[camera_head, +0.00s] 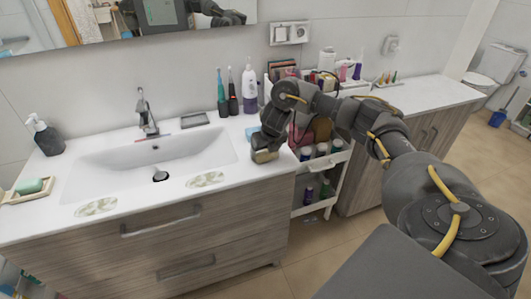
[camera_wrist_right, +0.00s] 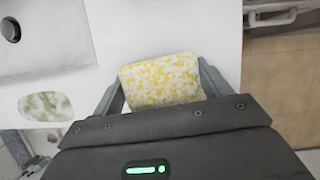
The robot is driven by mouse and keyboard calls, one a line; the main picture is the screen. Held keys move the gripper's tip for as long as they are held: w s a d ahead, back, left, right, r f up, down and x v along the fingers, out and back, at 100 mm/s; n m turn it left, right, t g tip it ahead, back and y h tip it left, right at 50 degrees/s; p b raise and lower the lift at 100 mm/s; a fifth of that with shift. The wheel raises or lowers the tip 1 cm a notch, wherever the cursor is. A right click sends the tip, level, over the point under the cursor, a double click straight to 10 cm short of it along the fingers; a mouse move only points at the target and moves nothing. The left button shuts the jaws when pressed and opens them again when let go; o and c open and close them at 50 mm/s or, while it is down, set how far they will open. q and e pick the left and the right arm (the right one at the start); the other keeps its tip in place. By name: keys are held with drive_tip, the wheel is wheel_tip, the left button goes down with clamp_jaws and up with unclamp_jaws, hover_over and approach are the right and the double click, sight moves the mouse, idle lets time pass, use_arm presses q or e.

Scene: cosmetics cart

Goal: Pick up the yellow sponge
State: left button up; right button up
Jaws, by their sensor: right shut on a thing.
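The yellow sponge (camera_wrist_right: 162,80) is a mottled yellow and white block between the two fingers of my right gripper (camera_wrist_right: 163,88) in the right wrist view. The fingers touch its left and right sides. In the head view my right gripper (camera_head: 264,150) is at the right end of the sink counter. I cannot tell whether the sponge touches the counter.
The white sink basin (camera_head: 150,165) lies left of the gripper. Two pale oval patterned pieces (camera_head: 97,207) lie along the counter's front. Toothbrushes and a white bottle (camera_head: 250,88) stand behind. A cart (camera_head: 322,165) with several cosmetics stands close on the right.

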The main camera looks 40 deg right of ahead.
wheel_tip(320, 180, up, 3)
drive_tip(key=shift+w+f, duration=0.1)
drive_tip(key=s+a+r+p, duration=0.4)
drive_tip(key=s+a+r, duration=0.5)
drive_tip(key=a, duration=0.1)
drive_tip(key=shift+s+a+r, duration=0.2)
drive_tip(key=shift+a+r, duration=0.15)
